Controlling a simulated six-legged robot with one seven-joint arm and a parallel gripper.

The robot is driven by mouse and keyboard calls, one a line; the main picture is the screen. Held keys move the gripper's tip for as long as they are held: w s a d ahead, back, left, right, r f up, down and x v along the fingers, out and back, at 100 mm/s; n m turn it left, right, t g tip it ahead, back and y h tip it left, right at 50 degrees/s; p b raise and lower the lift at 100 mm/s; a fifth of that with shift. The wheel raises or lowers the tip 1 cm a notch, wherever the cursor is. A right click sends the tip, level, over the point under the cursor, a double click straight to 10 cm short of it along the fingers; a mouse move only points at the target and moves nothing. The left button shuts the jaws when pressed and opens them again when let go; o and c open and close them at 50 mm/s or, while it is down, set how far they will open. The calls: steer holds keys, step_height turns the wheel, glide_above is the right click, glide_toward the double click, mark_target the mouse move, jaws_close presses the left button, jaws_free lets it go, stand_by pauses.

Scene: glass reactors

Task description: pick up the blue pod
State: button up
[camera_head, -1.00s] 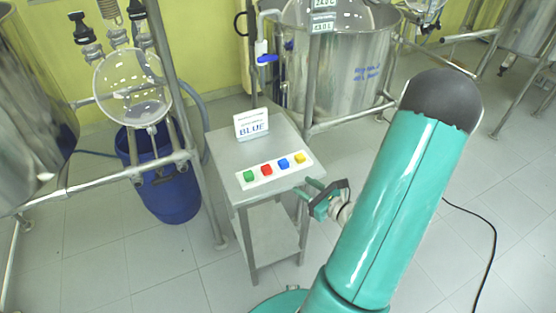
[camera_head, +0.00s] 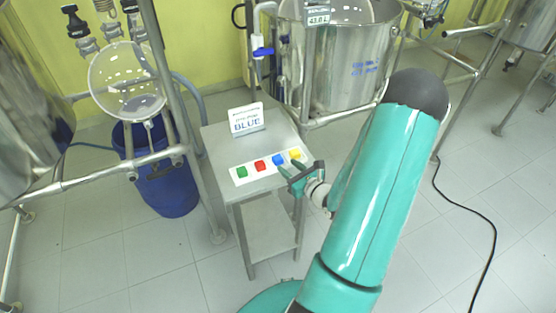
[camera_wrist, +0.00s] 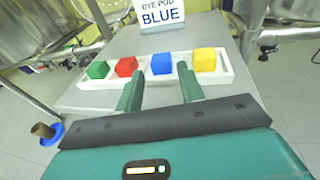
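The blue pod (camera_head: 278,160) is a small blue cube in a white tray (camera_head: 244,181) on a steel table. It is third from the left, between the red pod (camera_head: 260,166) and the yellow pod (camera_head: 295,154); the green pod (camera_head: 242,172) is at the left end. In the wrist view the blue pod (camera_wrist: 162,63) lies ahead of my gripper (camera_wrist: 157,80), between the lines of its two fingers. The fingers are apart with nothing between them. In the head view my gripper (camera_head: 296,178) is at the table's right front edge.
A sign reading BLUE (camera_head: 246,119) stands on the steel table (camera_head: 222,145) behind the tray. A blue barrel (camera_head: 170,185) and metal frame stand left. A large steel tank (camera_head: 345,65) stands behind. A black cable lies on the floor at right.

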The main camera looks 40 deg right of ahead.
mark_target(282, 161)
steer(key=w, duration=0.3)
steer(key=w+f, duration=0.1)
steer(key=shift+w+d, duration=0.25)
steer(key=shift+w, duration=0.1)
steer(key=shift+c, duration=0.2)
steer(key=c, duration=0.6)
